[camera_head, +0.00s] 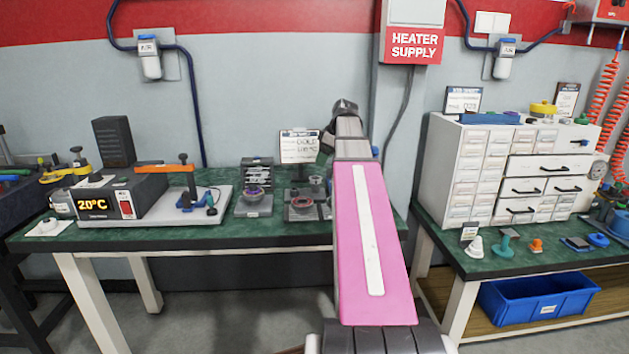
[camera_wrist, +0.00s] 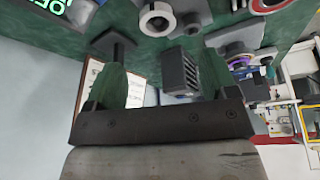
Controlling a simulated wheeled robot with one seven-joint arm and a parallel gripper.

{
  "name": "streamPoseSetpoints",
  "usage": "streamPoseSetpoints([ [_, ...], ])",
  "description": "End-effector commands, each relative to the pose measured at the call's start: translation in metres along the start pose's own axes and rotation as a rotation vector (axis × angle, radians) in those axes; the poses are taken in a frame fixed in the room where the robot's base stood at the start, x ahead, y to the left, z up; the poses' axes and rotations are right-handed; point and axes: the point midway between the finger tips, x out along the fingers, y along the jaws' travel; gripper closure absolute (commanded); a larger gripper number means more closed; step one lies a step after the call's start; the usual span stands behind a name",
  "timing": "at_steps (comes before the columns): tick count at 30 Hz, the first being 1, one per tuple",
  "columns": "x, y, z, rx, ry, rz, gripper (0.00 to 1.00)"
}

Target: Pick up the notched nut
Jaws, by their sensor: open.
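I cannot pick out the notched nut with certainty. In the wrist view a pale grey ring-shaped part (camera_wrist: 158,20) lies at the top, beyond my fingers; it may be the nut, but no notches are clear. My gripper (camera_wrist: 162,62) is open, its two fingers wide apart. A dark ribbed block (camera_wrist: 180,74) shows between the fingers, and no part is seen held. In the head view my arm reaches over the right end of the green bench (camera_head: 280,232) and hides part of it; the gripper itself is mostly hidden behind the arm.
Fixtures with a purple ring (camera_head: 253,191) and a reddish ring (camera_head: 303,202) stand left of my arm. A heater box (camera_head: 120,200) is farther left. A sign (camera_head: 299,146) stands behind. A white drawer cabinet (camera_head: 478,160) is on the right bench.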

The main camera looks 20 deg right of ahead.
Motion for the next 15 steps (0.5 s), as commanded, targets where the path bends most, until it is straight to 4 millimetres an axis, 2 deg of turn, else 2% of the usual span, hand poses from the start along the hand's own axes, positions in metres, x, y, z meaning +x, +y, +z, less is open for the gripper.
streamPoseSetpoints([
  [6,0.030,-0.001,0.000,0.000,-0.001,-0.002,0.21],
  [15,0.049,0.001,0.000,0.000,-0.001,-0.002,0.21],
])
